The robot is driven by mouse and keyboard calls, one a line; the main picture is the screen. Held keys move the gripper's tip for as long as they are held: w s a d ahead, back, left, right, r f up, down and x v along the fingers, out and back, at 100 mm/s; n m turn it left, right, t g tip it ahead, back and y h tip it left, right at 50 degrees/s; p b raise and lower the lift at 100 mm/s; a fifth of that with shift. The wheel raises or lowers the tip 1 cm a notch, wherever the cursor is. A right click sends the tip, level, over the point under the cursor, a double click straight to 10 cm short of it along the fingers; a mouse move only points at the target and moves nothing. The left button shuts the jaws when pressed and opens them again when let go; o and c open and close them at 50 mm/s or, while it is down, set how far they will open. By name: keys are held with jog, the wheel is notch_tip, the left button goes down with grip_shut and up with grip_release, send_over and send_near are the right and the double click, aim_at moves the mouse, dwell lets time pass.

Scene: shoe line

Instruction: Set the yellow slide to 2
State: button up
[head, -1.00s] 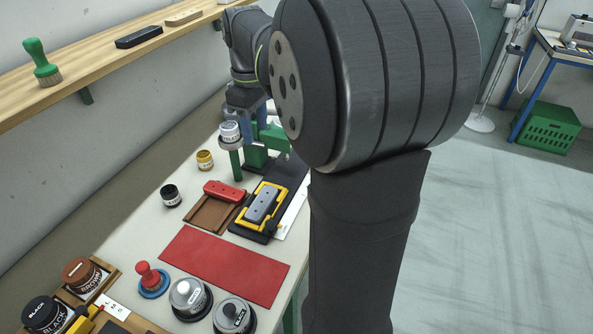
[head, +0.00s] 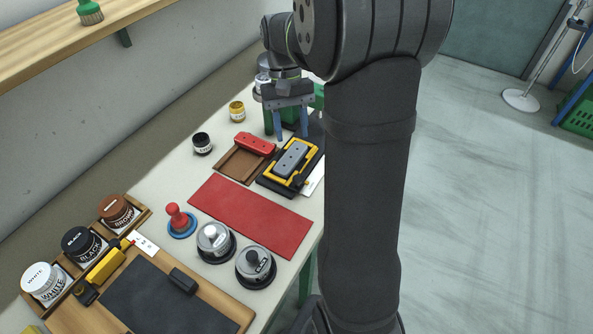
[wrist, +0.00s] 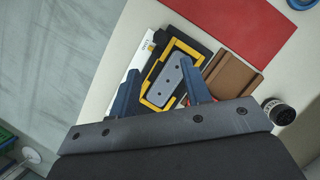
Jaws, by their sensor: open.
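In the head view a yellow U-shaped frame (head: 275,174) lies on a black base around a grey bar (head: 292,159), with a black knob (head: 298,182) at its near end. The frame also shows in the wrist view (wrist: 151,99). A separate yellow block (head: 105,266) with black ends lies beside a small white card (head: 142,243) at the lower left. I cannot tell which is the slide, nor read any setting. My gripper (head: 291,130) is open and empty, pointing down above the far end of the frame; its fingers partly cover the base in the wrist view (wrist: 161,68).
A red block (head: 255,144) on a brown tray (head: 238,164) stands just left of the yellow frame. A red mat (head: 250,216) lies in front, with lidded tins (head: 255,263) nearer. A yellow jar (head: 237,111) and a black jar (head: 202,143) stand left of the gripper.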

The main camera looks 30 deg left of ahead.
aim_at(297, 177)
jog(key=x, duration=1.2)
jog(key=shift+r, duration=0.1)
jog(key=shift+c, duration=0.2)
